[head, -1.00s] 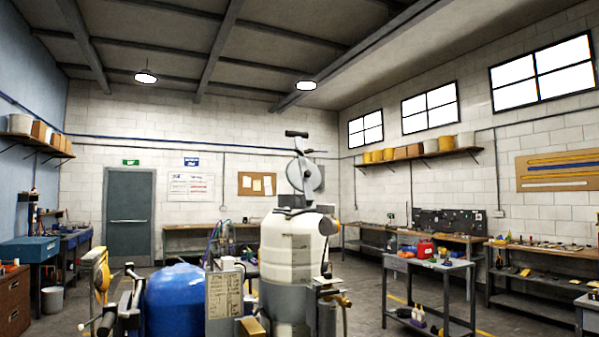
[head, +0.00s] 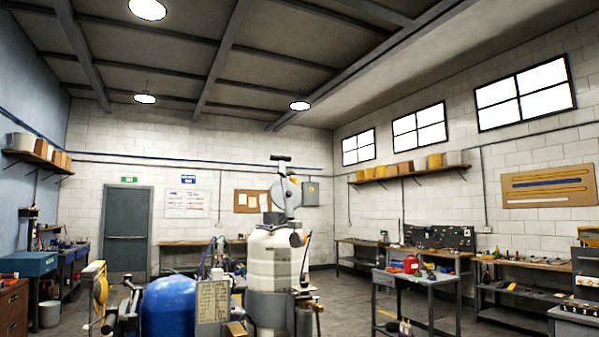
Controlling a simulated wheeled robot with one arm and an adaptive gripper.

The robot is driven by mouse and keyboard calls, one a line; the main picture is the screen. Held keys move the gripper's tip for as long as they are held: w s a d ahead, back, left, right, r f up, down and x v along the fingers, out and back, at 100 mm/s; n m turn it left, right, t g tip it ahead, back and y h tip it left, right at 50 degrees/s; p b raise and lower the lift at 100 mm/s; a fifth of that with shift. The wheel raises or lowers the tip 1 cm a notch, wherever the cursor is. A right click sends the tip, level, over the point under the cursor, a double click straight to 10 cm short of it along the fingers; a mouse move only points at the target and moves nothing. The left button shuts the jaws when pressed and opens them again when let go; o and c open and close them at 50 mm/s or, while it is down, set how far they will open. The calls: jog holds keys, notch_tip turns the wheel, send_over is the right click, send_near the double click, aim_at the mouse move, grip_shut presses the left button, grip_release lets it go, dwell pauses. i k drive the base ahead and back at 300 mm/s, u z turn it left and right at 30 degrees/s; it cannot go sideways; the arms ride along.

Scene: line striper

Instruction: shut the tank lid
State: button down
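The line striper stands in the lower middle of the head view. Its white tank (head: 272,262) is upright, with a dark collar (head: 276,219) at the top. A round grey-white lid (head: 286,193) stands up on edge above the tank, so the lid is open. A dark T-shaped handle (head: 281,159) sticks up above the lid. The tank's mouth is not visible from this low angle. My gripper is not in view.
A blue rounded tank (head: 171,305) and a printed panel (head: 212,302) sit left of the white tank. A grey work table (head: 425,280) with a red can stands to the right. Benches line the walls. Some floor is clear between the striper and the table.

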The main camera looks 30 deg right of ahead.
aim_at(285, 195)
jog(key=z, duration=0.6)
jog(key=i, duration=0.7)
jog(key=z, duration=0.45)
jog(key=i, duration=0.95)
jog(key=u, duration=0.2)
